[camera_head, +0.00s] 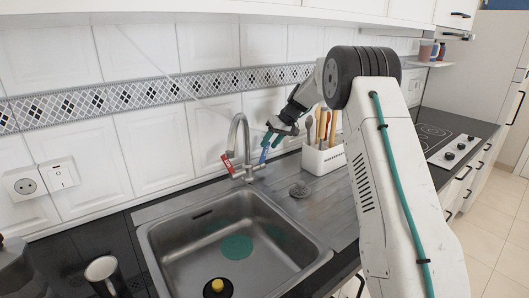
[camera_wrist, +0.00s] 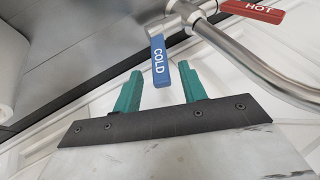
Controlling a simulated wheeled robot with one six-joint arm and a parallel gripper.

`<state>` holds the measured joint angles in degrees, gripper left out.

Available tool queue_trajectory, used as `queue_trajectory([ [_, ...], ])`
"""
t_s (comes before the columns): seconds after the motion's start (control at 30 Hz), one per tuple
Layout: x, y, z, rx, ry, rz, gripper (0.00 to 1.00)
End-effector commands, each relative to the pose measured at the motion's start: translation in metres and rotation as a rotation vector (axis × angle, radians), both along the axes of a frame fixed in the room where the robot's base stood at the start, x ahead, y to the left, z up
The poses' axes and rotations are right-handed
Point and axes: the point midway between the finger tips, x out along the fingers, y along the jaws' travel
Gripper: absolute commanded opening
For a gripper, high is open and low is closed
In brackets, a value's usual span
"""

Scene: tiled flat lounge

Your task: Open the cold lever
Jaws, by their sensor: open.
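The blue cold lever (camera_wrist: 159,62), marked COLD, is on the tap in the wrist view. Its free end points between my gripper's two green fingers. My gripper (camera_wrist: 161,80) is open, with a finger to each side of the lever's lower end and gaps visible. In the head view, my gripper (camera_head: 271,137) is at the right of the tap (camera_head: 240,132), by the blue lever (camera_head: 263,154). The red hot lever (camera_head: 227,164) is on the tap's left side. It also shows in the wrist view (camera_wrist: 252,11), marked HOT.
The steel sink (camera_head: 150,248) is in front of the tap. A white holder (camera_head: 322,160) with several utensils stands just right of my gripper. The tiled wall (camera_head: 155,145) is close behind the tap.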

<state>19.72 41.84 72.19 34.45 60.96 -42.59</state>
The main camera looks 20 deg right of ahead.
Motion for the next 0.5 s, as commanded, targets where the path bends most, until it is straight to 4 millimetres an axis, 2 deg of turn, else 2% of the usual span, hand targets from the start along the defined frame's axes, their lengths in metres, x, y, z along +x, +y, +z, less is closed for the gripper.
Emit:
queue_trajectory([
  [0.2,0.010,0.015,-0.030,0.002,0.002,0.001,0.42],
  [0.33,0.014,0.020,-0.040,0.001,0.002,0.000,0.42],
  [0.5,0.015,0.022,-0.044,0.000,0.001,0.000,0.42],
])
